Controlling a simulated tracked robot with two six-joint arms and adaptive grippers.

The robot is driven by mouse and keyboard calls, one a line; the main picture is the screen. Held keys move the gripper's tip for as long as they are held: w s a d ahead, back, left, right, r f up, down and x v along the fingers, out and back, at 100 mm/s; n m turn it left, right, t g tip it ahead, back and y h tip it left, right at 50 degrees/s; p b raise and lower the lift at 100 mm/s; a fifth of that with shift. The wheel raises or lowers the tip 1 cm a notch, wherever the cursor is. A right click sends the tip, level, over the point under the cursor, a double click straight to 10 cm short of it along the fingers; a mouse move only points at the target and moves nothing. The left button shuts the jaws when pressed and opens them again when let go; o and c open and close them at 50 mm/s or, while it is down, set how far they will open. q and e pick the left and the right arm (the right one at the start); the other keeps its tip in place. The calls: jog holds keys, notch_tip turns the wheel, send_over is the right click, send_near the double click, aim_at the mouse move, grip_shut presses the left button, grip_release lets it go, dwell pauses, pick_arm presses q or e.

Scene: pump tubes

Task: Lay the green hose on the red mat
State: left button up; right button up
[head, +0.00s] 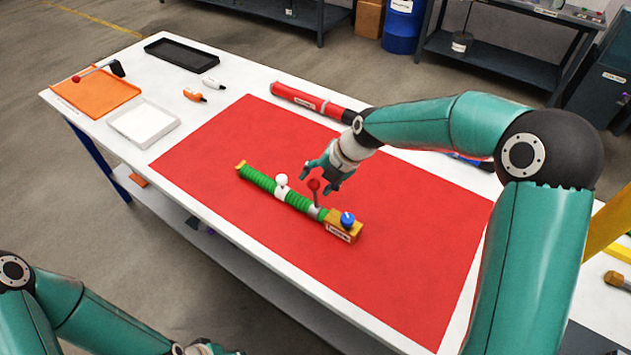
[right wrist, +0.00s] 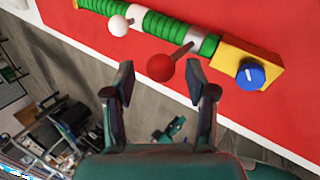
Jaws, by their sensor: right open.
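The green hose (head: 298,202) lies on the red mat (head: 400,260), stretched diagonally across its middle. It has a yellow block with a blue knob (head: 347,219) at its right end, and a red ball (head: 314,184) and a white ball (head: 281,180) on stems along it. The hose also shows in the right wrist view (right wrist: 168,28). My right gripper (head: 318,180) is open above the hose, near the red ball. In the right wrist view the red ball (right wrist: 160,67) shows between its open fingertips (right wrist: 159,83). My left gripper (head: 210,349) is mostly cut off at the bottom edge.
A red hose (head: 300,97) lies along the mat's far edge. The mat in front of the hose is clear.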

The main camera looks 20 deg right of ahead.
jog(key=b+v, duration=0.1)
jog(key=v, duration=1)
jog(key=shift+b, duration=0.3)
